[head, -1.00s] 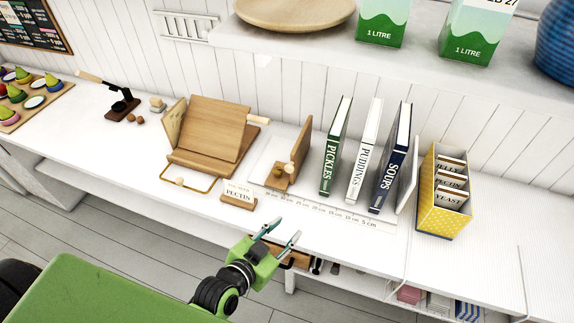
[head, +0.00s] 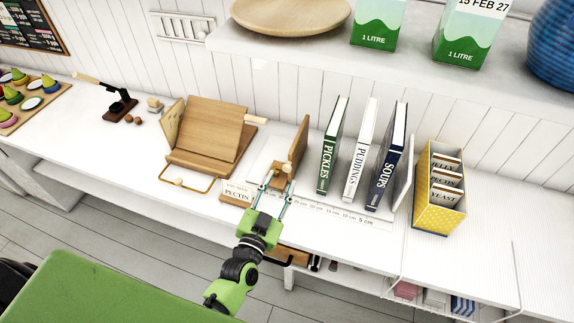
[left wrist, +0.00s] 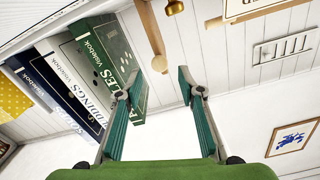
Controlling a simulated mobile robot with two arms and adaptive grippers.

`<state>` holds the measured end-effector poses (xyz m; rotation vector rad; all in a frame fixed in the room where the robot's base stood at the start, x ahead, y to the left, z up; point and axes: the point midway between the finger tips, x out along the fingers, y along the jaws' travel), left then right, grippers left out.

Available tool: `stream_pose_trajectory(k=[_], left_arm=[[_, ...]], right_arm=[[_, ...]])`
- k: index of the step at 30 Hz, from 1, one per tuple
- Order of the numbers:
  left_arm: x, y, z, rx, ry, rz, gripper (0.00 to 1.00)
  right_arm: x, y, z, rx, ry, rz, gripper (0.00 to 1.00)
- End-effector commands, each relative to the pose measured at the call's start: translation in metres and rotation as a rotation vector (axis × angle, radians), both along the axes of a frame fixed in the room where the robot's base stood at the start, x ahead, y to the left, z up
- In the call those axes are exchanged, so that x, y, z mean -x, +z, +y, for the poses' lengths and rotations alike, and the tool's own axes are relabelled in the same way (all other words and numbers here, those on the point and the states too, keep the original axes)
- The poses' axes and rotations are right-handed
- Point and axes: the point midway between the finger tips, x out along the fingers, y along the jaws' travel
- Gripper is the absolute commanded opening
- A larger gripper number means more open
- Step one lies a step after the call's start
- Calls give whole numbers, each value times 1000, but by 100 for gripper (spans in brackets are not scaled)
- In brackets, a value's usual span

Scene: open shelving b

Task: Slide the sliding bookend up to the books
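The sliding bookend (head: 299,146) is a wooden upright panel on a small wooden base with a knob, standing on the shelf ledge left of the books. The books are green PICKLES (head: 333,147), white PUDDINGS (head: 361,152) and navy SOUPS (head: 388,158). A gap separates the bookend from the green book. My left gripper (head: 276,190) is open, its fingertips at the front of the bookend's base; contact cannot be told. In the left wrist view the open fingers (left wrist: 158,85) hold nothing, with the panel (left wrist: 152,35) and green book (left wrist: 115,60) beyond. My right gripper is not in view.
A scale strip (head: 335,212) runs along the front. A white end panel (head: 405,187) stands right of the books, then a yellow dotted box (head: 432,214). A PECTIN card (head: 237,192) and wooden stand (head: 205,135) are close on the left.

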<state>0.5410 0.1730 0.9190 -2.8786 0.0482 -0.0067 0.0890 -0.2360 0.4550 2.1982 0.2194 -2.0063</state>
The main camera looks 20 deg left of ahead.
Motion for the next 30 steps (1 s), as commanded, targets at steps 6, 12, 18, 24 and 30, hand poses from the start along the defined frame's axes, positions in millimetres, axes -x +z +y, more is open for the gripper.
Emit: stream_pose_trajectory(k=[6,12,18,24,30], left_arm=[[-41,2,-2,0,-1,-2,35],[-60,0,-2,0,-1,0,35],[-65,0,-2,0,-1,0,35],[-65,0,-2,0,-1,0,30],[-65,0,-2,0,-1,1,0]], right_arm=[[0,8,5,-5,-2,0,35],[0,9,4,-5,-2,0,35],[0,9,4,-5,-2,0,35],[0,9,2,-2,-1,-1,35],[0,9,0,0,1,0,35]])
